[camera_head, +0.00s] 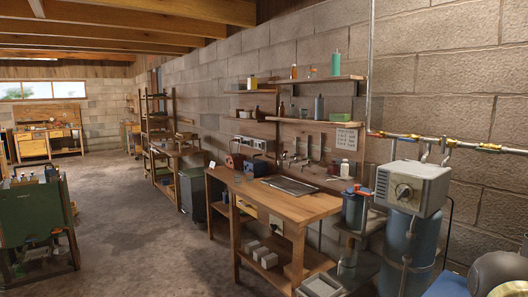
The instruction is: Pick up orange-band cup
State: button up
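I cannot make out a cup with an orange band in the head view. A small white container (345,169) stands at the back right of the wooden workbench (300,204), but no orange band shows on it at this size. A few tiny items near the bench's left end are too small to identify. My gripper is not in view.
Shelves with bottles (318,80) hang on the block wall above the bench. A grey box with a dial (411,187) and pipes stand close on the right. A green cart (36,225) is at left. The concrete floor (135,215) between is clear.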

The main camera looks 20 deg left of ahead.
aim_at(250, 176)
jog(key=u, duration=0.45)
jog(key=i, duration=2.55)
jog(key=z, duration=0.05)
